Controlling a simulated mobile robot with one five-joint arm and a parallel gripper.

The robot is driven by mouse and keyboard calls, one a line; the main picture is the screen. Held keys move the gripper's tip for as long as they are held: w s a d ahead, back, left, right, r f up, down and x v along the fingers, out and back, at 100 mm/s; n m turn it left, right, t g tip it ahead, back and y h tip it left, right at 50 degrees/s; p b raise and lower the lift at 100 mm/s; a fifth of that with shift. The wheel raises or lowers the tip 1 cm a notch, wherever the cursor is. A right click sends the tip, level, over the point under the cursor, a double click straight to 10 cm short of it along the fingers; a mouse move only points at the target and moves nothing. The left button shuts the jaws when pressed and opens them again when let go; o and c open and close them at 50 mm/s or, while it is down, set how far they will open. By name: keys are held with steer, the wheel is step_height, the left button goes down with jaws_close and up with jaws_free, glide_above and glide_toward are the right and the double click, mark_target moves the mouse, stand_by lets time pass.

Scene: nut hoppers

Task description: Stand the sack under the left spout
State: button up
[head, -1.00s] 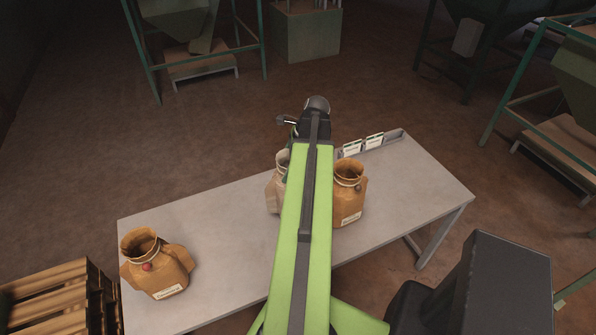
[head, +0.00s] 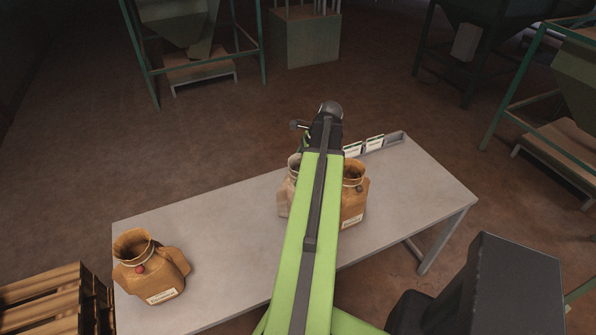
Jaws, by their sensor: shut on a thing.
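A pale sack (head: 287,192) is partly hidden behind my arm, over the middle of the table; I cannot tell whether it touches the top. My gripper (head: 304,143) is at its neck, shut on it, with the fingers mostly hidden by the arm. A brown sack (head: 353,200) stands close on its right, partly covered by the arm. Another brown sack (head: 150,272) with a red spot near its neck stands at the table's left end. The left hopper's spout (head: 197,46) is at the back left, above a low wooden platform (head: 201,72).
The grey table (head: 225,245) lies between me and the hoppers. A rack with white cards (head: 374,143) sits at its far edge. A wooden pallet stack (head: 45,295) stands at lower left. Other hoppers stand at right (head: 565,95). The floor beyond the table is open.

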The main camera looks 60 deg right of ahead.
steer(key=o, duration=1.8)
steer(key=shift+f, duration=0.1)
steer(key=p+v, duration=1.1)
steer(key=v, duration=0.1)
steer(key=shift+a, duration=0.15)
